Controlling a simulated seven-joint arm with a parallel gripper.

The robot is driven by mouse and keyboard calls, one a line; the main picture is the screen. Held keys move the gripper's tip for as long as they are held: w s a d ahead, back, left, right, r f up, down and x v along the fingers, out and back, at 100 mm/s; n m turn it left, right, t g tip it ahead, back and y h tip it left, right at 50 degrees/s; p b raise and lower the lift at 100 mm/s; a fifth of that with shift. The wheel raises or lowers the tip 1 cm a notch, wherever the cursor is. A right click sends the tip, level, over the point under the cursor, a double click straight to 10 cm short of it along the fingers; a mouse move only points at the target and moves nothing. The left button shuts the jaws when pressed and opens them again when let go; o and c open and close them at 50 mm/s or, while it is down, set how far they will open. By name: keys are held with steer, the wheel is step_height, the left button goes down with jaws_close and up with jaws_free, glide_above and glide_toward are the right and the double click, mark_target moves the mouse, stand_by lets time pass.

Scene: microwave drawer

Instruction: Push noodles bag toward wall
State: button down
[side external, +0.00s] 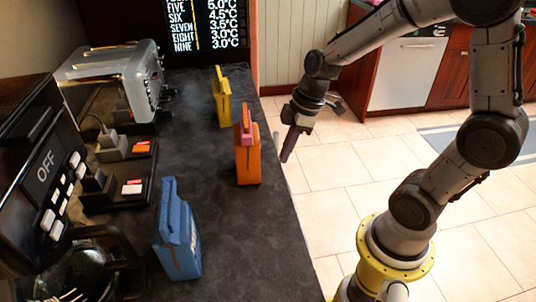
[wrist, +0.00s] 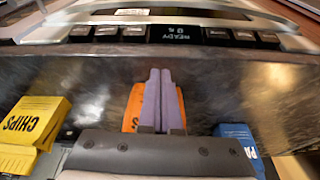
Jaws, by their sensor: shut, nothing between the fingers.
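Three upright bags stand on the dark counter. The orange bag (side external: 247,158) is in the middle, with a pinkish top; its label cannot be read. The yellow bag (side external: 222,100) is farther back and reads CHIPS in the wrist view (wrist: 35,125). The blue bag (side external: 178,240) is nearest the side camera; its label starts with PA in the wrist view (wrist: 238,138). No label reading noodles is visible. My gripper (side external: 288,152) is right of the orange bag, near the counter's edge, shut and empty. In the wrist view its purple fingers (wrist: 164,80) partly hide the orange bag (wrist: 132,105); contact cannot be told.
A silver toaster (side external: 110,75), small boxes (side external: 128,190) and a black appliance with an OFF panel (side external: 50,175) line the counter's left side. A dark strip of counter (side external: 205,155) between them and the bags is clear. Open tiled floor lies right of the counter.

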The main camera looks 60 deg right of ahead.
steer(key=shift+w+a+f, duration=0.25)
steer(key=shift+w+a, duration=0.3)
steer(key=shift+w, duration=0.05)
steer(key=shift+w+a+f, duration=0.2)
steer(key=shift+w+a, duration=0.35)
steer(key=shift+w, duration=0.05)
steer(key=shift+w+a, duration=0.35)
steer(key=shift+w, duration=0.05)
steer(key=w+a, duration=0.2)
steer(key=w, duration=0.1)
steer(key=w+a, duration=0.6)
steer(key=shift+w, duration=0.2)
steer(key=shift+r, duration=0.1)
